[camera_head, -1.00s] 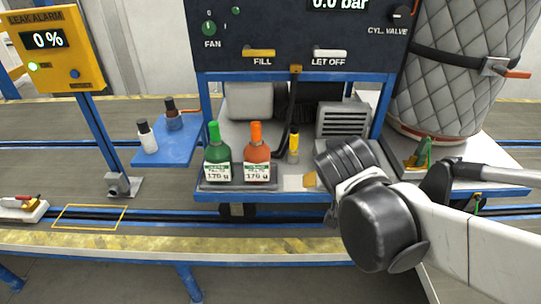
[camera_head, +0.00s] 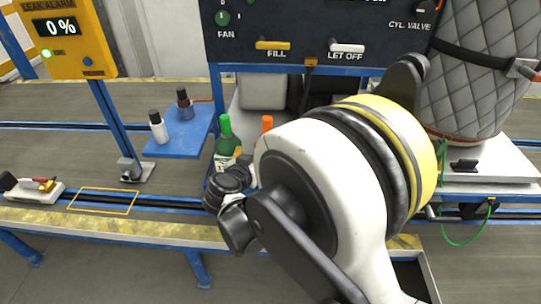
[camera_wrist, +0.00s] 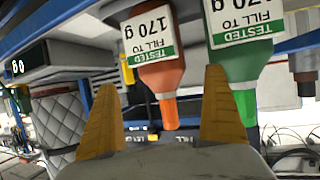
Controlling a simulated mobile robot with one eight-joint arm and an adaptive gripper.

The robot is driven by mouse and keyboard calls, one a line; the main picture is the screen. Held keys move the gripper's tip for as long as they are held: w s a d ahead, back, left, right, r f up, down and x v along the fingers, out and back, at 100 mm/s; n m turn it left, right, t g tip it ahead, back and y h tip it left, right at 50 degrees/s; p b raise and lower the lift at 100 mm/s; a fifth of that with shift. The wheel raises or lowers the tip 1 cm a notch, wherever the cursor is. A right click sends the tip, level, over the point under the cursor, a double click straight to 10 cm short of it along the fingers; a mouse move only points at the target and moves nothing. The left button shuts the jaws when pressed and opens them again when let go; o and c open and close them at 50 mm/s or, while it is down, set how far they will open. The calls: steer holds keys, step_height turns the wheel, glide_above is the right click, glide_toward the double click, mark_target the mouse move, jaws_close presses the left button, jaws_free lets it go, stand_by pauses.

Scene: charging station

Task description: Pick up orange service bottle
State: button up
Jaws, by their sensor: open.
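The orange service bottle shows in the wrist view (camera_wrist: 165,77), upside down in the picture, with its white "170 g" label and orange cap. In the head view only its orange cap (camera_head: 267,123) shows above my arm, which hides the rest. My gripper (camera_wrist: 160,82) is open, with its two yellow fingers pointing toward the bottle. The bottle appears in the gap between the fingers in the picture. I cannot tell how deep it sits between them, and no contact shows. The fingers are hidden in the head view.
A green bottle (camera_head: 226,142) stands close beside the orange one; it also shows in the wrist view (camera_wrist: 240,75), behind the right finger. A blue side shelf (camera_head: 180,142) holds a white bottle (camera_head: 158,128) and a dark bottle (camera_head: 184,104). The control panel (camera_head: 310,35) overhangs the bottles.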

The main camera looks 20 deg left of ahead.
steer(key=b+x, duration=0.3)
steer(key=x, duration=0.4)
steer(key=shift+w, duration=0.35)
steer(key=shift+a, duration=0.15)
steer(key=c, duration=1.4)
